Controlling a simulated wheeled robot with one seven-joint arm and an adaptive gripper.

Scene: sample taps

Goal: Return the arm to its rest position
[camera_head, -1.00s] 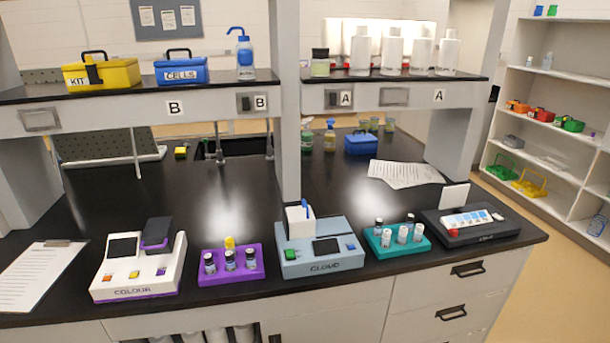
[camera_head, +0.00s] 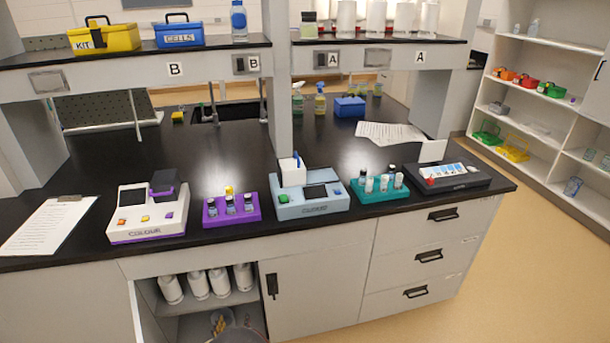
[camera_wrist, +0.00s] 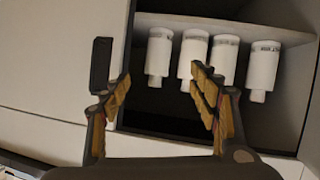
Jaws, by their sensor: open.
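My gripper (camera_wrist: 160,100) is open and empty in the wrist view, with its yellow-padded fingers spread apart. In the head view my gripper (camera_head: 222,322) shows at the bottom edge, low in front of the open cupboard, and is partly cut off. Several white bottles (camera_wrist: 193,62) stand in that cupboard beyond the fingers; the wrist view shows them upside down. The same bottles (camera_head: 197,285) sit on the cupboard's shelf in the head view. Nothing is between the fingers. Most of my arm is out of view.
The black bench top (camera_head: 330,225) carries a colour meter (camera_head: 150,215), a purple vial rack (camera_head: 231,212), a cloud meter (camera_head: 310,198) and a teal rack (camera_head: 379,190) along its front edge. Closed drawers (camera_head: 430,255) are on the right. The floor (camera_head: 540,270) there is clear.

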